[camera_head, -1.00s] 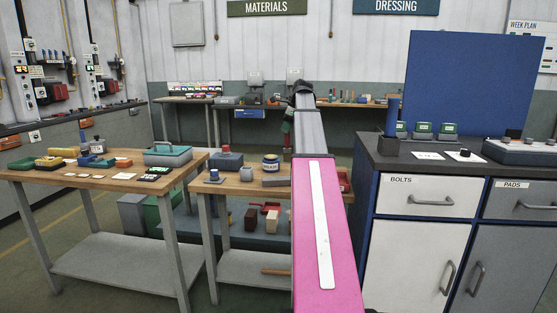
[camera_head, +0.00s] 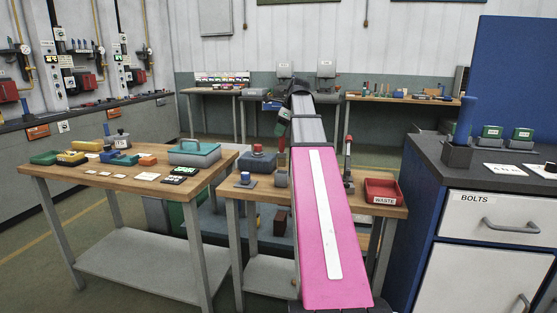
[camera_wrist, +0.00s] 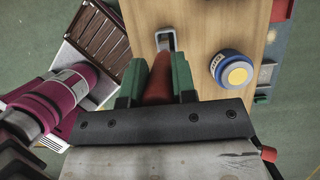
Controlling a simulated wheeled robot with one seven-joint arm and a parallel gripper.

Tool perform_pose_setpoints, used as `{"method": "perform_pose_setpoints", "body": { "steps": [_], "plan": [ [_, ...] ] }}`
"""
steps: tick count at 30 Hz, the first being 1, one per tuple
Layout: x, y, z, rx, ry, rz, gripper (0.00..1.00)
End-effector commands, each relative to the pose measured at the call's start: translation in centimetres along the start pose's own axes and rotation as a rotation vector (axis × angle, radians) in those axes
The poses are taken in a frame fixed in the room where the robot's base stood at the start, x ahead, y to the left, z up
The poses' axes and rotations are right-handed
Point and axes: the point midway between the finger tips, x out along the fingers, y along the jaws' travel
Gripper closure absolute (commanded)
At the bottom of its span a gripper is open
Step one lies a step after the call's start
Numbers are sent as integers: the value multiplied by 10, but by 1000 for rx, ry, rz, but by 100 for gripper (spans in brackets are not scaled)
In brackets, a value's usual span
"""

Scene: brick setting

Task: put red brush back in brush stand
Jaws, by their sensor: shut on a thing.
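The red brush (camera_wrist: 158,78) shows as a red-brown handle between the green fingers of my gripper (camera_wrist: 155,85) in the wrist view. The gripper is shut on it. A grey metal U-shaped piece (camera_wrist: 165,38) lies just beyond the handle; I cannot tell whether it belongs to the brush. In the head view my gripper (camera_head: 283,124) is small and partly hidden by my arm, in front of the back wall. I cannot identify the brush stand for certain. A dark block with a blue upright cylinder (camera_head: 466,120) stands on the right cabinet.
A blue jar with a yellow top (camera_wrist: 232,69) is on the wood surface right of my gripper. The middle table carries a red waste tray (camera_head: 382,191) and a red-and-black upright tool (camera_head: 348,160). The left table (camera_head: 110,182) holds small boxes and a teal case (camera_head: 194,153).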

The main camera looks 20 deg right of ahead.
Motion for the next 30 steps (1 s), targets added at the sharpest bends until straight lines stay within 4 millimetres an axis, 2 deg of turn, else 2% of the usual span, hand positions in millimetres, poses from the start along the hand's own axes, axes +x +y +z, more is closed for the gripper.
{"method": "perform_pose_setpoints", "body": {
  "steps": [3, 6, 11, 18, 30],
  "plan": [
    [21, 2, -10, 0, 1, 2, 98],
    [34, 1, -15, 0, 1, 1, 98],
    [44, 0, -19, 0, 1, 1, 98],
    [70, 0, -30, 0, 1, 1, 98],
    [74, 0, -32, 0, 0, 0, 98]
  ]
}}
